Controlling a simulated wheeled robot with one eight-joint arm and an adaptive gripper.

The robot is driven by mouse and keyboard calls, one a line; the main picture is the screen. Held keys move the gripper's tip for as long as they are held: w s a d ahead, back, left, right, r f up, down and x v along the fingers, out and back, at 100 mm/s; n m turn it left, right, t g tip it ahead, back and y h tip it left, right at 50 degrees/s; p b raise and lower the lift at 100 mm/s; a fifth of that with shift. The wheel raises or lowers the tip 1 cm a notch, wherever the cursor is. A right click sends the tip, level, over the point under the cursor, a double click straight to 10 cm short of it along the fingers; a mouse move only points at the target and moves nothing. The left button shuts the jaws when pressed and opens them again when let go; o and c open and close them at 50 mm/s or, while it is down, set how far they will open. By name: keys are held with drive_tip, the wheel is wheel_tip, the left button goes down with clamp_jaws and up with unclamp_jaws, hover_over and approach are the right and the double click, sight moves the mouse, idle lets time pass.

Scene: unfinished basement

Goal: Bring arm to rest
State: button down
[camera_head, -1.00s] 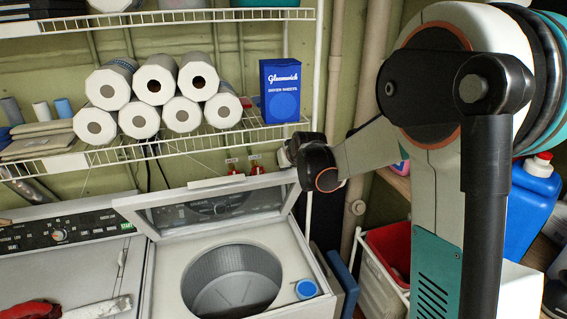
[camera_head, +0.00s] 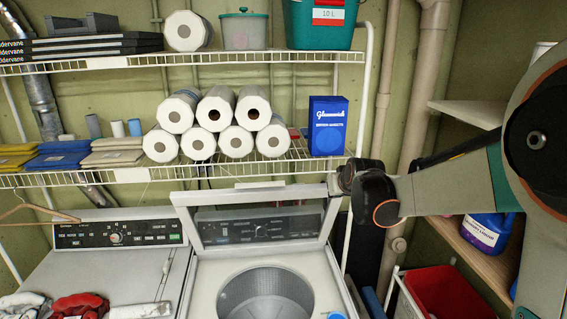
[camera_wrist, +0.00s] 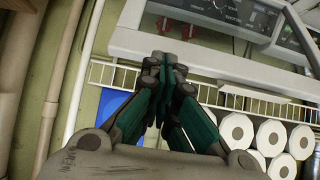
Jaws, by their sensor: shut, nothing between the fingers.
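My arm (camera_head: 448,190) comes in from the right in the head view and reaches left to a dark wrist joint (camera_head: 375,198). This joint shows beside the right end of the raised washer lid (camera_head: 335,215). My gripper's fingers are not clearly visible in the head view. In the wrist view my gripper (camera_wrist: 163,62) is shut, with its green and grey fingers together and nothing between them. The fingers point toward the washer lid and the wire shelf edge, apart from both as far as I can tell.
The top-loading washer (camera_head: 210,290) stands open, with a dryer (camera_head: 100,270) to its left. A wire shelf (camera_head: 100,178) above holds paper towel rolls (camera_head: 213,108) and a blue box (camera_head: 328,127). A red bin (camera_head: 445,292) and a blue jug (camera_head: 487,232) are at the right. White pipes (camera_head: 425,90) run up the wall.

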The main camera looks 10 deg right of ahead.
drive_tip(key=s+a+f+g+b, duration=0.1)
drive_tip(key=s+a+f+b, duration=0.2)
drive_tip(key=s+f+b, duration=1.1)
drive_tip(key=s+a+f+g+b, duration=0.2)
drive_tip(key=s+a+f+b, duration=0.2)
drive_tip(key=s+f+b, duration=1.1)
drive_tip(key=s+f, duration=0.1)
drive_tip(key=s, duration=0.7)
drive_tip(key=shift+s+f, duration=0.25)
drive_tip(key=shift+s, duration=0.1)
